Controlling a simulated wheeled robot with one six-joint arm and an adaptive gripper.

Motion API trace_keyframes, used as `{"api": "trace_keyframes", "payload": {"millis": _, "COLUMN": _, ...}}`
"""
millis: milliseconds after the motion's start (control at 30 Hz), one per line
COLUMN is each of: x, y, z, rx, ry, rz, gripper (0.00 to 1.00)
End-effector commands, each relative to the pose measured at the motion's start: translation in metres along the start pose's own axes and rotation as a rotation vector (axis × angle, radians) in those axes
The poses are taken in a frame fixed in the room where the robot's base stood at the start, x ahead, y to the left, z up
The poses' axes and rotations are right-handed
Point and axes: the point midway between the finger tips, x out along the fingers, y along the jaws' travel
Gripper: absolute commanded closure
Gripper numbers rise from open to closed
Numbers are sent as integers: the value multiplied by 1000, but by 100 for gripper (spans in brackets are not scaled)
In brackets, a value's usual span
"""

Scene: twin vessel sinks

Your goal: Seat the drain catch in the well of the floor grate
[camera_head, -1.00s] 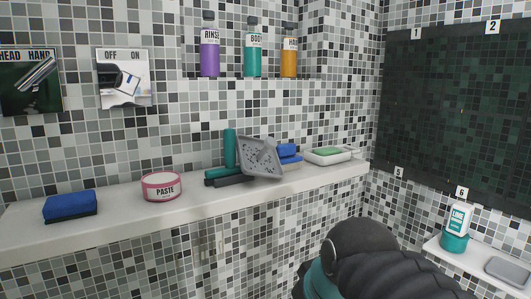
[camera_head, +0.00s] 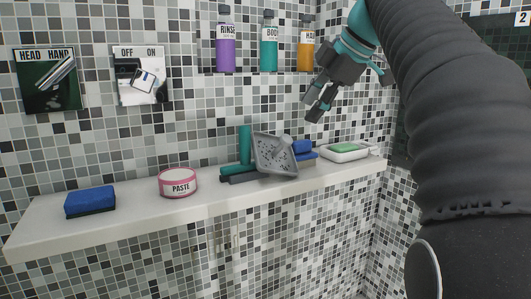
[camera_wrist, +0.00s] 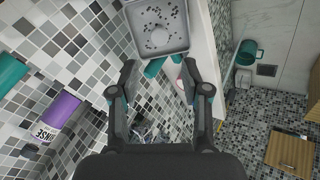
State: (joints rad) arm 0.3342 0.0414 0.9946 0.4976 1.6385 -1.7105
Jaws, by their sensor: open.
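The drain catch appears to be the grey square perforated piece with a round knob (camera_head: 275,155), tilted on the white ledge against teal and dark items. It also shows at the top of the wrist view (camera_wrist: 157,27), beyond my fingertips. My gripper (camera_head: 318,103) is above and to the right of it, apart from it, pointing down and left. In the wrist view my gripper (camera_wrist: 157,80) is open, with nothing between its fingers. I cannot make out the floor grate or its well for certain in either view.
The ledge (camera_head: 130,212) also holds a blue sponge (camera_head: 90,201), a pink paste tub (camera_head: 178,183), a teal cylinder (camera_head: 245,145) and a soap dish (camera_head: 344,151). Bottles stand in the niche above. A wooden mat (camera_wrist: 292,150) lies on the tiled floor.

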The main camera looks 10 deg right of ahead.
Motion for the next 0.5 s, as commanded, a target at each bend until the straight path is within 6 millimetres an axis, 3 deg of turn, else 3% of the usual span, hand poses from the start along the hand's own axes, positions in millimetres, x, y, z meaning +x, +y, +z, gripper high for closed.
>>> {"api": "trace_keyframes", "payload": {"millis": 167, "x": 12, "y": 0, "z": -7, "rx": -34, "ry": 3, "rz": 2, "gripper": 53}}
{"api": "trace_keyframes", "payload": {"millis": 500, "x": 71, "y": 2, "z": -2, "rx": -28, "ry": 4, "rz": 1, "gripper": 53}}
